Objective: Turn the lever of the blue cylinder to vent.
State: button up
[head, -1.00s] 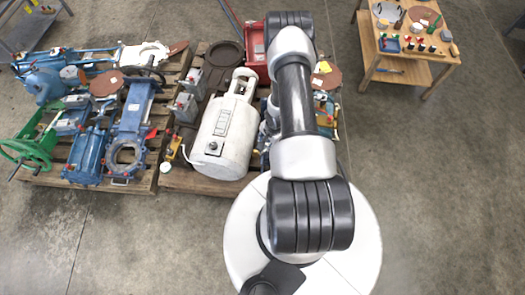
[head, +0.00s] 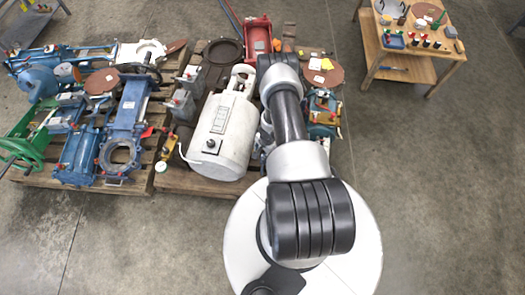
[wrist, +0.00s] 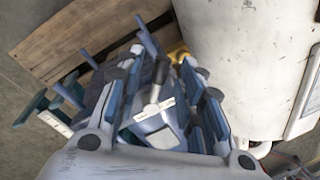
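In the wrist view a blue body (wrist: 165,131), probably the blue cylinder, shows between my fingers. A dark handle, probably its lever (wrist: 158,84), stands up from it, with small white labels beside its foot. The picture is blurred there, so I cannot tell which setting the lever points to. My gripper (wrist: 165,83) is open, its fingers apart on either side of the handle; I cannot tell whether they touch anything. In the head view my arm hides my gripper and this spot, just right of the white tank (head: 222,135).
The white tank (wrist: 240,60) stands close at the right in the wrist view; pallet boards (wrist: 90,35) lie at upper left. In the head view a red box (head: 258,35) and a brown disc (head: 325,72) are near my arm. A wooden table (head: 425,55) stands at right; bare floor lies between.

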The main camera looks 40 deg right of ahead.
jog(key=shift+c, duration=0.5)
grip_shut()
